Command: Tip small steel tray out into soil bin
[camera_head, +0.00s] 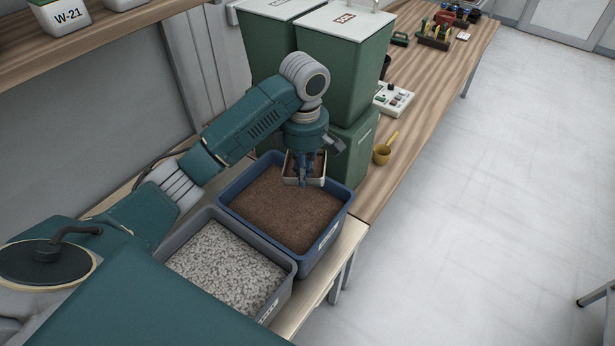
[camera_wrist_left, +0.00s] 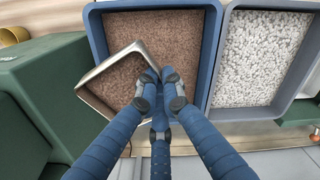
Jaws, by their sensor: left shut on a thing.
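The small steel tray (camera_head: 289,181) hangs over the far end of the blue soil bin (camera_head: 226,192). Brown material like soil shows inside the tray. My left gripper (camera_head: 303,180) is shut on the tray's rim from above. In the left wrist view, the fingers of my left gripper (camera_wrist_left: 160,92) meet at the near edge of the tray (camera_wrist_left: 92,75), which looks turned at an angle to the soil bin (camera_wrist_left: 212,50). The bin is well filled with brown soil. I cannot tell exactly how far the tray is tilted. My right gripper is not in view.
A grey bin of pale gravel (camera_head: 292,262) stands beside the soil bin, on the near side. Green lidded bins (camera_head: 345,70) stand close behind my gripper.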

